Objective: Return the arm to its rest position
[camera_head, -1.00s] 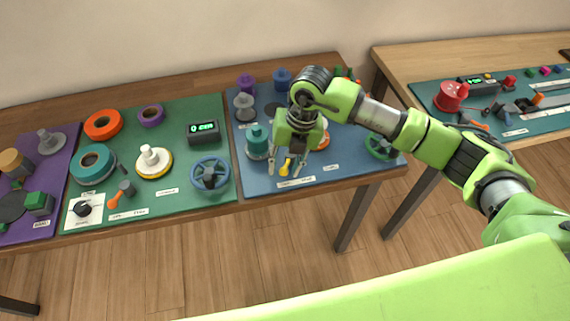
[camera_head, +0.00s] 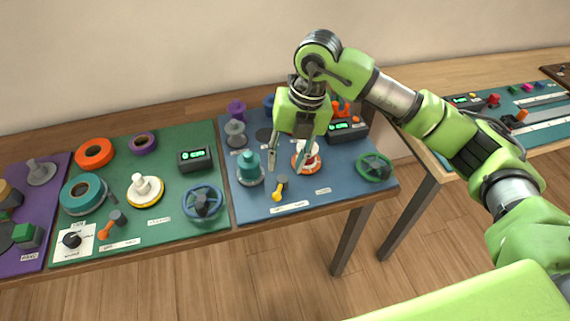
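My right arm comes in from the right in the head view, with its green links bent above the blue mat (camera_head: 330,188). My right gripper (camera_head: 287,165) points down over that mat with its two fingers spread apart. Nothing shows between the fingers. Its fingertips are near a teal spool (camera_head: 249,168) on the left and an orange and white spool (camera_head: 306,156) on the right. A yellow-handled tool (camera_head: 279,189) lies in front of the fingers. My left gripper is not in view.
A green handwheel (camera_head: 374,167) and a digital display box (camera_head: 347,130) sit on the blue mat. The green mat (camera_head: 165,222) holds several spools, a blue handwheel (camera_head: 202,202) and another display (camera_head: 195,159). A second table stands to the right beyond a gap. Bare floor lies in front.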

